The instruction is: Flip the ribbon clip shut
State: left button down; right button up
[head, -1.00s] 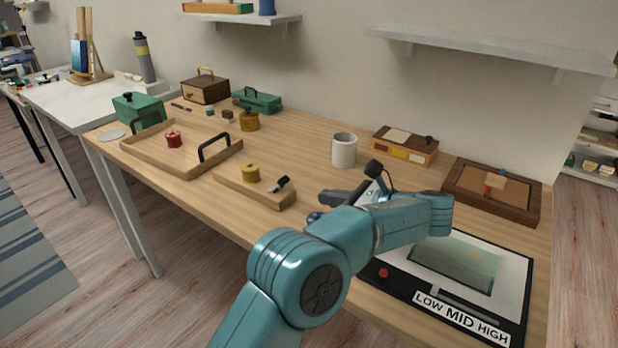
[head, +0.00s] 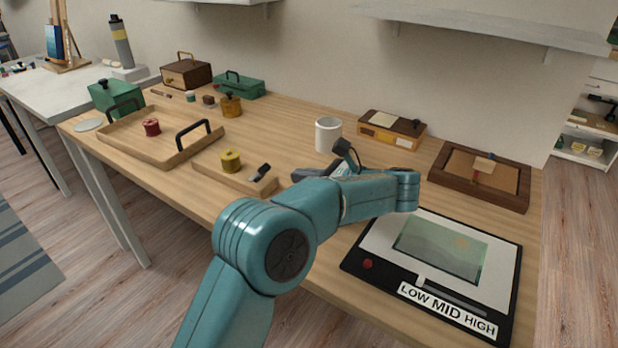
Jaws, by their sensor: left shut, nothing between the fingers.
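A wooden board (head: 208,177) near the front edge of the table holds a yellow spool (head: 230,161). At its right end is a small black lever-like piece (head: 262,171), which looks like the ribbon clip. The piece appears tilted up; its exact angle is too small to tell. My left gripper (head: 298,175) is just right of the board, pointing left, and looks shut and empty. It appears apart from the black piece. My arm hides part of the gripper. My right gripper is not in view.
A white mug (head: 328,134) stands behind my gripper. A tray (head: 181,158) with a black handle lies to the left. A shelf (head: 480,28) hangs above.

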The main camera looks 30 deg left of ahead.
aim_at(262, 172)
pick_arm(q)
jog(key=x, duration=0.6)
jog(key=shift+w+a+f+b, duration=0.1)
jog(key=shift+b, duration=0.25)
